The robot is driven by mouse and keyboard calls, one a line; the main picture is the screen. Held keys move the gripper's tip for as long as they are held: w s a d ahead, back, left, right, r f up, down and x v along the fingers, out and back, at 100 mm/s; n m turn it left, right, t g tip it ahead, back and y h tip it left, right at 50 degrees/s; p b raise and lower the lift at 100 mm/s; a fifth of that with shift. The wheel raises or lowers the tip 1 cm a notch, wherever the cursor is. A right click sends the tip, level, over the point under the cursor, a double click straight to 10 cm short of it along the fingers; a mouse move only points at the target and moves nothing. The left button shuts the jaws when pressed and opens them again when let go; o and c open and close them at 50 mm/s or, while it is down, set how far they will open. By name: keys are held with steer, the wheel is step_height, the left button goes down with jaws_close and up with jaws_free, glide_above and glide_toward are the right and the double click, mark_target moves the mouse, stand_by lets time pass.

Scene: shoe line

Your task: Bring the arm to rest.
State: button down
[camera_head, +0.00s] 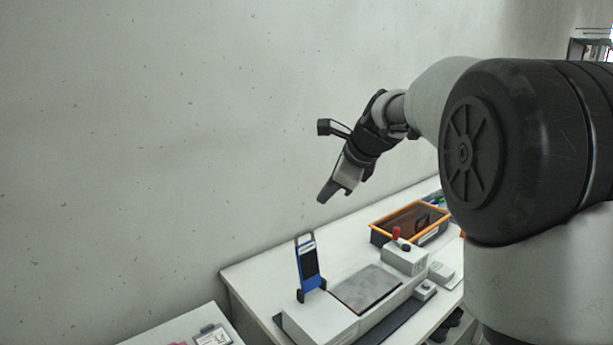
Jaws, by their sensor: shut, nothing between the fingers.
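My gripper (328,193) hangs in the air in front of the wall, above the far side of the white table (262,271). Its fingers are shut with nothing between them, and they point down and to the left. It touches nothing. My arm comes in from the right side of the view and hides the right part of the table.
Behind is an orange-rimmed bin (378,223). A second white table (172,330) is at lower left. The air left of my gripper is clear.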

steer(key=s+d+n+h, duration=0.1)
steer(key=s+d+n, duration=0.2)
steer(key=s+n, duration=0.55)
steer(key=s+d+n+h, duration=0.15)
steer(key=s+n, duration=0.25)
steer(key=s, duration=1)
steer(key=s+d+f+n+h, duration=0.1)
steer(key=s+d+f+n, duration=0.1)
steer(key=s+n, duration=0.2)
steer(key=s+d+f+n+h, duration=0.1)
steer(key=s+d+f+n, duration=0.1)
steer(key=s, duration=0.7)
steer(key=shift+d+f+n+g, duration=0.4)
steer(key=shift+f+n, duration=0.45)
steer(key=shift+n, duration=0.4)
steer(key=shift+s, duration=0.1)
